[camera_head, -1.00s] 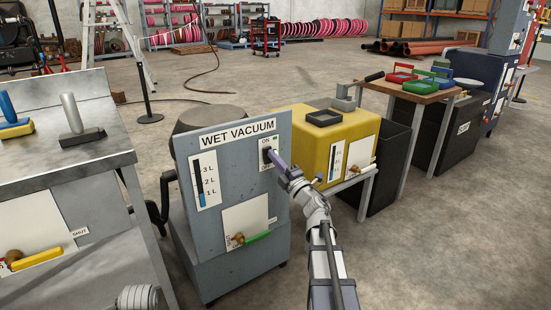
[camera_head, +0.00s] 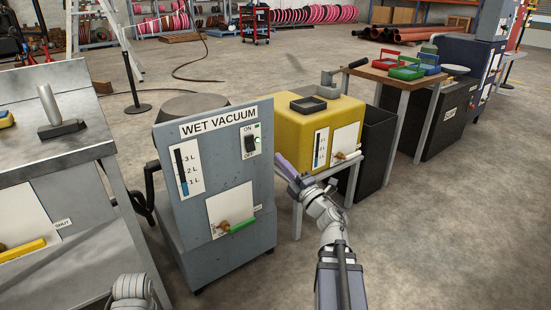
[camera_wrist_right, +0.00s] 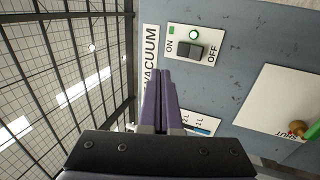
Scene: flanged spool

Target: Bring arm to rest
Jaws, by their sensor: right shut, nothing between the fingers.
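My right gripper (camera_head: 284,166) is shut and empty, just right of the grey wet vacuum (camera_head: 215,120) in the head view. Its fingers are apart from the on/off switch (camera_head: 250,146). In the wrist view the shut purple fingers (camera_wrist_right: 163,90) point toward the vacuum's panel, and the black switch (camera_wrist_right: 190,51) sits above and right of them. The head view also shows this light (camera_head: 257,126). Part of my left arm shows at the bottom left of the head view; its gripper is out of view.
A yellow machine (camera_head: 295,125) with a dark tray (camera_head: 308,105) on top stands behind my right gripper. A metal bench (camera_head: 60,160) is at the left. A wooden table (camera_head: 400,76) holds red, green and blue items. Bare floor is open at the right front.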

